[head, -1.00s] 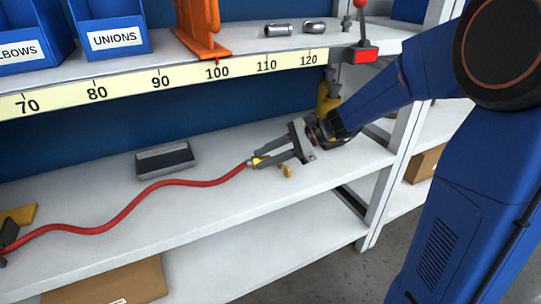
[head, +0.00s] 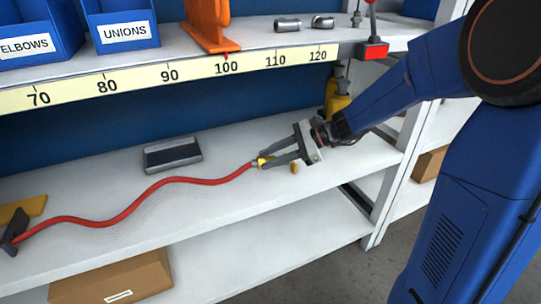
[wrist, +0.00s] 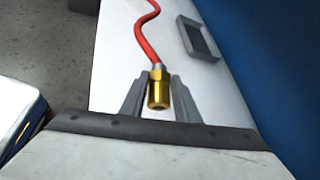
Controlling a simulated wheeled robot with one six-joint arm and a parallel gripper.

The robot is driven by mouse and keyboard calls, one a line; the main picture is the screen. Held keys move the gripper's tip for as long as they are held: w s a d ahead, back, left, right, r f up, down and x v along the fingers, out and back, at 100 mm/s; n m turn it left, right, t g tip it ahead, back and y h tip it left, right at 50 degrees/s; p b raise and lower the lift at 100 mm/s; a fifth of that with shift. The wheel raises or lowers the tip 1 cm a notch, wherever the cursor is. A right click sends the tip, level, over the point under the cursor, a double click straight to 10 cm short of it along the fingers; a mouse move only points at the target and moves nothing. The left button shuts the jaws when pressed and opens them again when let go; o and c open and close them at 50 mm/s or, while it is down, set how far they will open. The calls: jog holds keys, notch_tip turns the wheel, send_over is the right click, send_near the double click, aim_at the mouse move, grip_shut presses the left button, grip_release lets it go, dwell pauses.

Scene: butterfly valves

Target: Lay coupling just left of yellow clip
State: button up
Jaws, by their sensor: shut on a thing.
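The coupling (head: 261,162) is the brass-coloured end of a red hose (head: 140,195) on the middle shelf. My gripper (head: 268,160) is shut on it, with a finger on each side. In the wrist view the brass coupling (wrist: 159,90) sits between the two grey fingers (wrist: 158,98), its open end towards the camera. A small yellow piece (head: 294,168), perhaps the yellow clip, is on the shelf just right of the coupling, below my gripper. Whether the coupling touches the shelf is hard to tell.
A grey tray-like block (head: 172,155) lies behind the hose. The hose's far end reaches a dark fitting (head: 14,230) by a yellow plate (head: 30,207) at the left. A numbered scale strip (head: 165,75) edges the shelf above. A shelf post (head: 395,180) stands at right.

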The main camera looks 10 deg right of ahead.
jog(key=shift+f, duration=2.1)
jog(key=o, duration=1.2)
jog(key=shift+c, duration=0.2)
jog(key=v, duration=1.7)
jog(key=s+a+f+n+g+h, duration=0.1)
jog(key=s+n+h, duration=0.55)
jog(key=s, duration=0.85)
jog(key=s+d+f+n+t+h, duration=0.1)
jog(key=s+d+n+t+h, duration=0.3)
jog(key=s+d+n, duration=0.3)
jog(key=s+n+h, duration=0.1)
jog(key=s, duration=0.2)
jog(key=shift+s+n+h, duration=0.2)
jog(key=shift+n+h, duration=0.15)
